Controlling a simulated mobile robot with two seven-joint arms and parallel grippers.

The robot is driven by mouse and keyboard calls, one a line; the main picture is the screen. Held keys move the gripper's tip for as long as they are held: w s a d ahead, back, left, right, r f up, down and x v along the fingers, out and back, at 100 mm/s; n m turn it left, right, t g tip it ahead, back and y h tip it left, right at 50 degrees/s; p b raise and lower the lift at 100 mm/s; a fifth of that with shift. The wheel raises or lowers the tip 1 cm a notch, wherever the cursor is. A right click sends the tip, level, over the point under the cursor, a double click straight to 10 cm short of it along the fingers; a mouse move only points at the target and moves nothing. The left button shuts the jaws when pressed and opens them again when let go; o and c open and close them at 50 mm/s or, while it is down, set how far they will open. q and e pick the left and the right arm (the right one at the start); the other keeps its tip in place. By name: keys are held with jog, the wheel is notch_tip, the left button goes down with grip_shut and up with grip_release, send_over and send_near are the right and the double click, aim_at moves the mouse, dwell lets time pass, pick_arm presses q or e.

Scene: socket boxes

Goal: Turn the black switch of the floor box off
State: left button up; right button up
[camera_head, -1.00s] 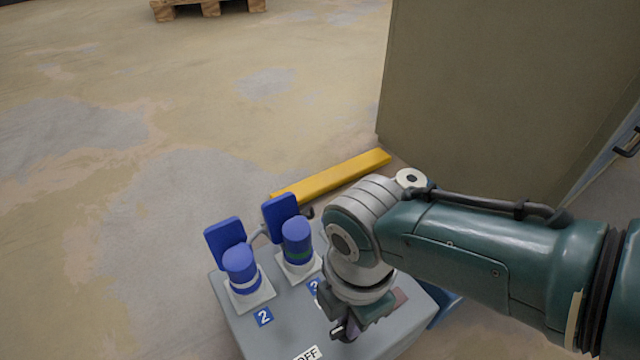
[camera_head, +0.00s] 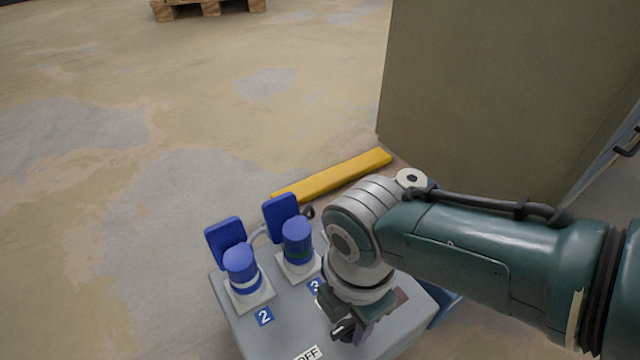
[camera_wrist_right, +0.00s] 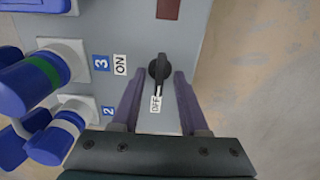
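The floor box (camera_head: 245,340) is grey and carries the black switch (camera_wrist_right: 159,68), seen in the right wrist view. The switch's narrow handle points toward the OFF label (camera_wrist_right: 156,104); the ON label (camera_wrist_right: 120,64) is to its left. My right gripper (camera_wrist_right: 159,76) is open, with one purple finger on each side of the switch and a visible gap to both. In the head view, my right gripper (camera_head: 350,331) is over the front of the box and largely hides the switch area. My left gripper is not in view.
Two blue plugs sit in sockets on the box, number 2 (camera_head: 241,270) and number 3 (camera_head: 297,242), with raised blue lids behind them. A yellow bar (camera_head: 333,177) lies behind the box. A large grey-brown cabinet (camera_head: 480,90) stands at the back right.

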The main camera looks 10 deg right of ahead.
aim_at(349, 323)
notch_tip(349, 323, up, 10)
jog(key=p, duration=0.9)
